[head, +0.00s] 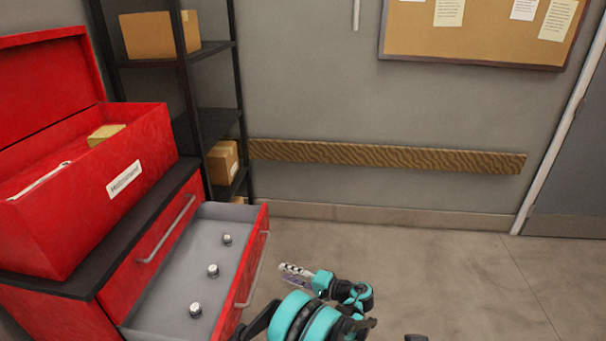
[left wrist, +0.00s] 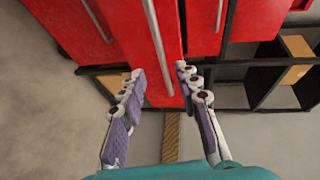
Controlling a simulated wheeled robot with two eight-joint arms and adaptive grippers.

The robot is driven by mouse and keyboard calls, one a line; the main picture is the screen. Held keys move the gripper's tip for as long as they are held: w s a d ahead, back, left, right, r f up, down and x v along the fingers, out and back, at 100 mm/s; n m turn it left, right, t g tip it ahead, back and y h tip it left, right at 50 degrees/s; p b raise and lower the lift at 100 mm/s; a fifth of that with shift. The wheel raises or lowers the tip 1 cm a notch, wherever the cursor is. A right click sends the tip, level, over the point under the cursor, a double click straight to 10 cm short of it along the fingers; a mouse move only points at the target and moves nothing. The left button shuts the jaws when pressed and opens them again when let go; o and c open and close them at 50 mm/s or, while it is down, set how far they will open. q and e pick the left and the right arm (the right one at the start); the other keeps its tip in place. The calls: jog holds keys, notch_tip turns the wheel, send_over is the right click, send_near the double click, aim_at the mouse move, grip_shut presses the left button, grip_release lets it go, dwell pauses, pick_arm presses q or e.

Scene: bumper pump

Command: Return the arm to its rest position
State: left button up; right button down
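My left gripper (head: 286,270) is just right of the open drawer's front in the head view, with a gap of floor showing between them. In the left wrist view its two purple-padded fingers (left wrist: 160,82) stand apart with nothing between them, so it is open and empty. My teal left arm (head: 312,318) shows at the bottom centre of the head view. My right gripper is not in view.
A red cabinet (head: 150,265) has an open grey drawer (head: 180,262) with three small metal knobs inside. A red toolbox (head: 75,215) stands on top. A black shelf (head: 215,120) holds cardboard boxes (head: 158,36). Floor (head: 440,275) right of the drawer is clear.

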pick_arm(q)
jog(key=s+a+r+g+h, duration=0.2)
jog(key=s+a+r+h, duration=0.55)
jog(key=a+r, duration=0.5)
jog(key=s+d+r+n+t+h, duration=0.2)
jog(key=s+n+h, duration=0.2)
jog(key=s, duration=1.9)
jog(key=shift+s+r+n+h, duration=0.2)
jog(key=shift+s+n+h, duration=0.15)
jog(key=shift+h, duration=0.9)
